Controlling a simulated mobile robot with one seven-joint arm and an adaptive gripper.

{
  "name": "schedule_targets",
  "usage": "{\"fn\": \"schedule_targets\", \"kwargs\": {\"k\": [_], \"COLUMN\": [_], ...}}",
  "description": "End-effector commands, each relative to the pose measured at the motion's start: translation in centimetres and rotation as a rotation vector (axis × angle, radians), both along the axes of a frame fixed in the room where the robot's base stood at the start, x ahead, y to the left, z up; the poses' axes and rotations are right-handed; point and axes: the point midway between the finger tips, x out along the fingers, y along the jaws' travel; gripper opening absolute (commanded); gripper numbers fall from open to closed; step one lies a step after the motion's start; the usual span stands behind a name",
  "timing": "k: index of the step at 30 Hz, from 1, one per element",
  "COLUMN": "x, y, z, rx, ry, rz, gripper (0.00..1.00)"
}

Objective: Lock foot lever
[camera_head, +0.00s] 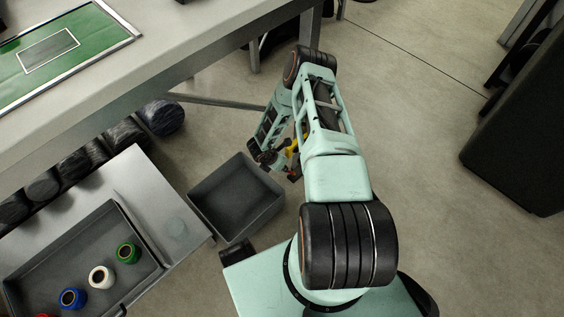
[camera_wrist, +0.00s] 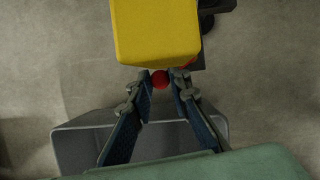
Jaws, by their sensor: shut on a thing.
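In the wrist view, a round red knob (camera_wrist: 160,79) sits between the fingertips of my gripper (camera_wrist: 161,82), which is shut on it. The knob is probably the end of the foot lever; the rest of the lever is hidden. A yellow block-like part (camera_wrist: 155,32) is just beyond the fingertips, with dark parts (camera_wrist: 209,12) behind it at the right. In the head view, my gripper (camera_head: 277,163) is low beside the yellow part (camera_head: 291,148), which my arm partly covers. A small red spot shows there.
A grey open bin (camera_head: 236,197) stands on the floor left of my gripper; its rim also shows in the wrist view (camera_wrist: 75,127). A tray (camera_head: 60,250) with coloured spools is at lower left.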

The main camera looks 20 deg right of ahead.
Motion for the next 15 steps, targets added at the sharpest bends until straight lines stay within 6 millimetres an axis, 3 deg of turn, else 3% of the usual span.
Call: {"fn": "schedule_targets", "kwargs": {"k": [15], "x": [-2.6], "y": [0.9], "z": [0.0], "rx": [0.005], "ry": [0.001], "rz": [0.489], "gripper": [0.00]}}
